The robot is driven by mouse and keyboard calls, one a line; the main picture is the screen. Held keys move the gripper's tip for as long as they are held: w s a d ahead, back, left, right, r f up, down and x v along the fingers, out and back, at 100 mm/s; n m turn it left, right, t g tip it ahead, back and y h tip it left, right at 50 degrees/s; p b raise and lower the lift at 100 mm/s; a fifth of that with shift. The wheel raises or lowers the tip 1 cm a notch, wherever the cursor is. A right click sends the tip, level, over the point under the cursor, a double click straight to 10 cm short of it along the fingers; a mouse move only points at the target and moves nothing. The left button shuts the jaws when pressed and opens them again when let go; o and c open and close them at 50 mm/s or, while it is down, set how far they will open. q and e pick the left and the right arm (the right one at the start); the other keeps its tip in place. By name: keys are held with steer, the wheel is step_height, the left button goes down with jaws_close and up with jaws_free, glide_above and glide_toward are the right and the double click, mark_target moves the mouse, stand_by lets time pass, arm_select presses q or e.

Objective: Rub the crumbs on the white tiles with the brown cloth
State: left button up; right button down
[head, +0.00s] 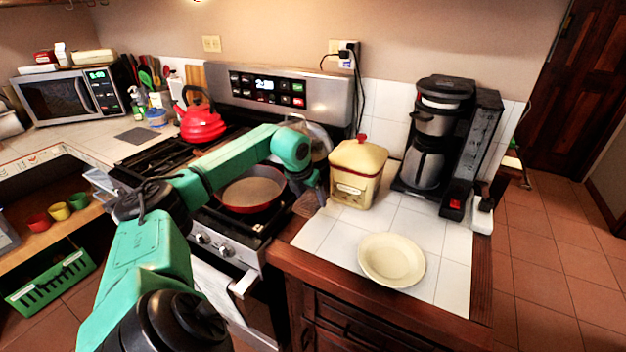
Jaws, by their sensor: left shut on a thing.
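The white tiles (335,240) form the counter top right of the stove, with a dark wood edge. My left arm reaches across the stove, and its gripper (319,198) points down at the left edge of these tiles, just left of the yellow canister. I cannot make out any crumbs on the tiles at this size. My right gripper is not in view.
The yellow canister (357,175) with a red knob stands close beside my left gripper. A cream plate (391,260) lies on the front tiles. A coffee maker (440,135) stands at the back right. A pan (252,190) and red kettle (202,120) are on the stove.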

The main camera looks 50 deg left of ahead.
arm_select(q)
steer(key=shift+r+p, duration=0.4)
steer(key=shift+r, duration=0.5)
steer(key=shift+d+r, duration=0.15)
steer(key=shift+r, duration=0.1)
